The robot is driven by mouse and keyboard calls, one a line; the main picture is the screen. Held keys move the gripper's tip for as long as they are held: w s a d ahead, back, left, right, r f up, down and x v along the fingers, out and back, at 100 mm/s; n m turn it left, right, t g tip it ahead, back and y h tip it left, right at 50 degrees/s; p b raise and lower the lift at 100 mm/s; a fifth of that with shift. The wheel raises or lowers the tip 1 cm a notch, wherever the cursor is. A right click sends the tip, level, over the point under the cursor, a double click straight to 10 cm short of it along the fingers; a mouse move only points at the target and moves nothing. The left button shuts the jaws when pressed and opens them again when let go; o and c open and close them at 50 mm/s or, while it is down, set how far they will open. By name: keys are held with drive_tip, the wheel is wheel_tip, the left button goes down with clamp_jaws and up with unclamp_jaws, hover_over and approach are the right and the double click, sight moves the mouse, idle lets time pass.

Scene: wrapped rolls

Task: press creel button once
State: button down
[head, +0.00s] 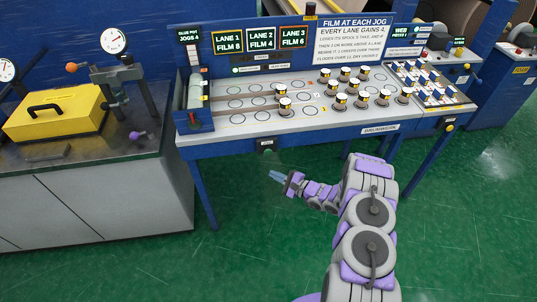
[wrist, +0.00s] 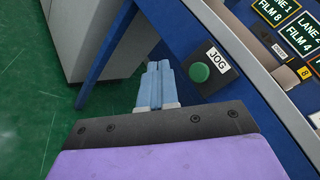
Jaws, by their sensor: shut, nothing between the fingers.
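A round green button (wrist: 200,73) on a dark box labelled JOG shows in the wrist view, fixed to the blue front of the stand. In the head view the same dark box (head: 267,145) hangs at the stand's front edge; its button is too small to make out there. I see no label reading "creel" on it. My gripper (head: 274,174) is shut and empty, below and in front of the box. In the wrist view its pale blue fingers (wrist: 158,66) lie just left of the box and appear apart from the button.
The blue stand (head: 240,150) carries a white board with several rolls (head: 341,101), mostly on its right. Lane signs (head: 261,40) stand behind. A bench with a yellow case (head: 60,110) is at left. Green floor in front is clear.

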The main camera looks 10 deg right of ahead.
sight(266, 153)
drive_tip(key=w+b, duration=0.1)
drive_tip(key=w, duration=0.7)
drive_tip(key=shift+w, duration=0.1)
idle(2.0)
drive_tip(key=shift+w+r, duration=0.1)
drive_tip(key=shift+w, duration=0.1)
drive_tip(key=shift+w+b, duration=0.55)
drive_tip(key=shift+w, duration=0.35)
idle(1.1)
idle(0.3)
drive_tip(key=shift+s+p, duration=0.55)
drive_tip(key=shift+s, duration=0.75)
drive_tip(key=shift+s+p, duration=0.8)
drive_tip(key=shift+s, duration=1.7)
